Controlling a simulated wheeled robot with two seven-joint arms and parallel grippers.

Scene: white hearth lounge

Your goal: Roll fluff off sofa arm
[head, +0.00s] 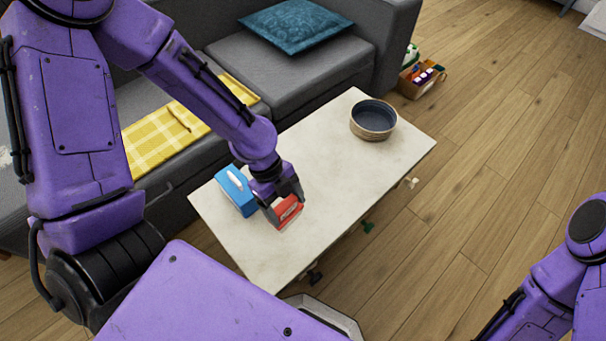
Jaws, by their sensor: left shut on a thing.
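The grey sofa (290,60) runs along the back, with one arm (395,40) at its right end. A pale white patch (4,157), possibly fluff, shows at the far left edge, cut off by the frame. My left gripper (283,204) reaches down over the low table and is shut on a small red thing (289,212) with a pale mark. The fingers hide part of it, and I cannot tell whether it touches the table. No lint roller can be made out clearly. My right gripper is out of frame; only its arm shows at lower right.
The pale table (330,165) holds a blue tissue box (236,192) close beside my left gripper and a dark round bowl (373,120). A yellow checked cloth (165,138) and a teal cushion (295,25) lie on the sofa. A filled box (421,80) stands on the floor.

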